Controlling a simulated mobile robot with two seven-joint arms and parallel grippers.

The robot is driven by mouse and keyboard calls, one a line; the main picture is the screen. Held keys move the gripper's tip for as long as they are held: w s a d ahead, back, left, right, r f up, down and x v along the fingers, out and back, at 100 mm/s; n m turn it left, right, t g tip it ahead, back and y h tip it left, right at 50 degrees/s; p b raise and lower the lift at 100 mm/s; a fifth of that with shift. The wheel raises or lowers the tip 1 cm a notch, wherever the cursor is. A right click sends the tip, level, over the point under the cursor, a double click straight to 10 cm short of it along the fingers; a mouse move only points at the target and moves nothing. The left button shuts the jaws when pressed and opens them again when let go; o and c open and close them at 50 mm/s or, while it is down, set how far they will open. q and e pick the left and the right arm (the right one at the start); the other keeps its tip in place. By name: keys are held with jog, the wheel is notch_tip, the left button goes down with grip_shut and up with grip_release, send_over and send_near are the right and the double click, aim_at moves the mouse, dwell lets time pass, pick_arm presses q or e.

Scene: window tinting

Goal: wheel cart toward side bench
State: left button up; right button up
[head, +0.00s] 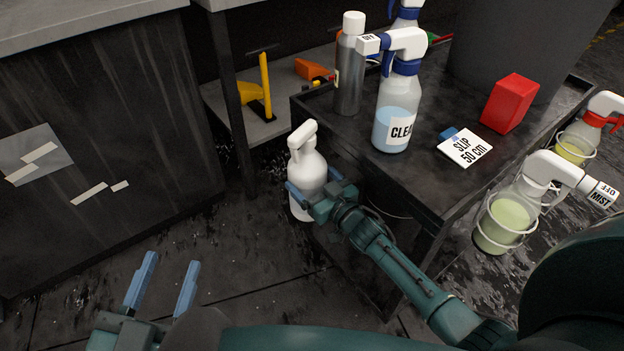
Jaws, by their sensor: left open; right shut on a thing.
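The black cart (425,185) stands right of centre, its top loaded with bottles, a red block and a white card. A dark bench (110,120) with a grey top stands at the left, and floor separates it from the cart. My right gripper (318,183) is at the cart's left side, its fingers around the body of a white spray bottle (306,165). It is shut on that bottle, which is upright; its lower part is partly hidden by the gripper. My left gripper (168,264) is open and empty over the floor at the lower left.
A clear spray bottle (393,115) and a grey bottle (348,75) stand on the cart near a red block (508,103). A mist bottle (503,222) sits in a side ring. A low shelf (218,105) holds tools behind. The floor (130,225) at left is clear.

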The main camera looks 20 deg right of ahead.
pick_arm(q)
jog(key=shift+s+a, duration=0.15)
jog(key=shift+a, duration=0.15)
pick_arm(e)
jog(key=shift+s+a, duration=0.15)
jog(key=shift+a, duration=0.1)
jog(key=o, duration=1.9)
pick_arm(q)
jog(key=shift+r, duration=0.1)
pick_arm(e)
jog(key=shift+s+d, duration=0.1)
jog(key=shift+s+d, duration=0.1)
jog(key=shift+s, duration=0.2)
jog(key=p+v, duration=0.2)
jog(key=v, duration=0.3)
jog(key=shift+r, duration=0.15)
pick_arm(q)
jog(key=shift+a+n+g+y+p, duration=0.3)
jog(key=shift+a+g+y+p, duration=0.3)
jog(key=shift+y+p, duration=0.3)
pick_arm(e)
jog(key=v, duration=0.7)
jog(key=shift+s, duration=0.2)
